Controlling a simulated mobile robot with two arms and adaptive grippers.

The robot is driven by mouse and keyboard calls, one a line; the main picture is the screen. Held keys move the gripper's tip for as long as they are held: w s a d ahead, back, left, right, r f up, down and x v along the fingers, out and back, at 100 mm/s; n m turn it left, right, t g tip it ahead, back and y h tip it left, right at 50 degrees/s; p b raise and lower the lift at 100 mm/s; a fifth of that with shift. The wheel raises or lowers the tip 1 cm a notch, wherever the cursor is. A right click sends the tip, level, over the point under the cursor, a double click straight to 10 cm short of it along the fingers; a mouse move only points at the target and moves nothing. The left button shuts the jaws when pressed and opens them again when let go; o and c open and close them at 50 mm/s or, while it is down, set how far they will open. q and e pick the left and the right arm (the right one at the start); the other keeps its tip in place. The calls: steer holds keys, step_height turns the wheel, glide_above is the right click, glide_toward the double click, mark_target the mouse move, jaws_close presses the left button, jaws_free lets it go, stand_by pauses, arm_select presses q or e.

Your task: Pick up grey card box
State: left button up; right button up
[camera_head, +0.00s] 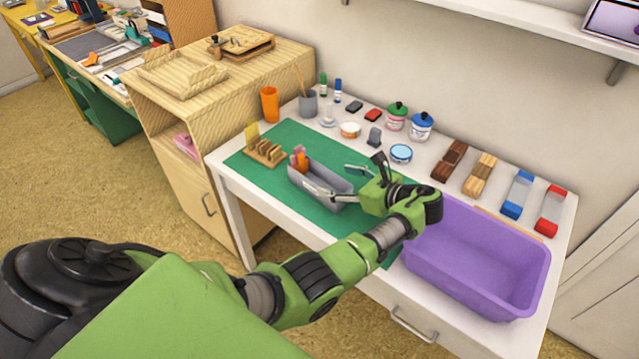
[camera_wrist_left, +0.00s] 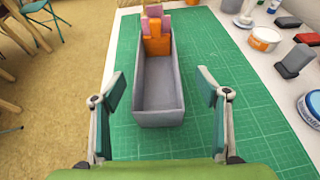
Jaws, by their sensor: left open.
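The grey card box (camera_head: 333,199) is a long open tray on the green cutting mat (camera_head: 240,161). In the left wrist view the box (camera_wrist_left: 159,112) lies lengthwise away from me, with orange and pink items (camera_wrist_left: 156,33) at its far end. The rest of its inside is empty. My left gripper (camera_head: 331,181) is open. In the left wrist view its two fingers (camera_wrist_left: 160,92) stand apart on either side of the box's near end, with a gap on both sides. My right gripper is not in view.
A purple bin (camera_head: 470,262) stands right of the mat. A wooden rack (camera_head: 265,152) is left of the box. Inkpads, jars and stamps (camera_head: 397,115) line the table's back. Bare mat surrounds the box.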

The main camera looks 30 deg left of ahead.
mark_target(323, 178)
arm_select(q)
steer(key=shift+a+f, duration=0.15)
steer(key=shift+a, duration=0.4)
steer(key=x, duration=0.3)
steer(key=shift+s+a+f+p, duration=0.15)
steer(key=shift+a+p, duration=0.2)
steer(key=shift+a, duration=0.05)
steer(key=shift+a+f, duration=0.15)
steer(key=shift+a, duration=0.2)
steer(key=c, duration=1.2)
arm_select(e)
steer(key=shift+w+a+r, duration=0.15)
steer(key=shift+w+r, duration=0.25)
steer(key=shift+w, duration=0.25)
